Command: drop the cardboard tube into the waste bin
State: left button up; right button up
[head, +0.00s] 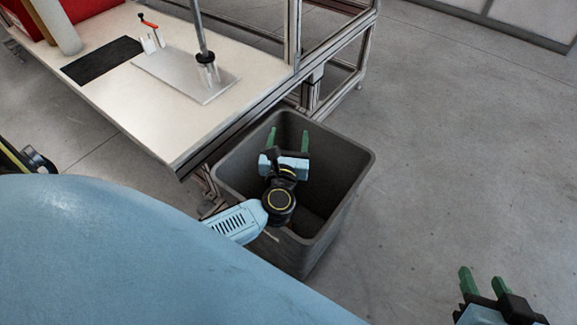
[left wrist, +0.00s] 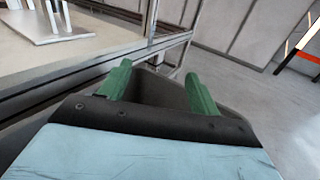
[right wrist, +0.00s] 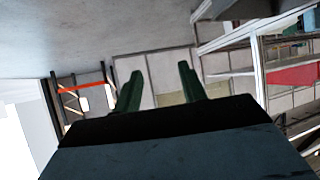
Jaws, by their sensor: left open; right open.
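The grey waste bin (head: 362,170) stands on the floor beside the table's right end. My left gripper (head: 288,137) is over the bin's opening, with its green fingers apart and nothing between them. In the left wrist view the open fingers (left wrist: 158,75) have the dark bin behind them. My right gripper (head: 483,277) is open and empty at the lower right.
A red box (head: 95,8) is behind. A metal frame (head: 300,50) rises near the bin. Floor at right is clear.

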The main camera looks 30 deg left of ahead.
pick_arm(q)
jog(key=p+v, duration=0.2)
jog(key=v, duration=1)
jog(key=shift+s, duration=0.4)
pick_arm(e)
jog(key=s+d+f+g+h, duration=0.1)
jog(key=s+d+f+g, duration=0.2)
jog(key=s+f+g, duration=0.2)
jog(key=shift+s+d+f+g+h, duration=0.25)
jog(key=shift+s+g+h, duration=0.2)
jog(key=shift+s, duration=0.8)
pick_arm(q)
jog(key=shift+d+r, duration=0.1)
jog(key=shift+d, duration=0.1)
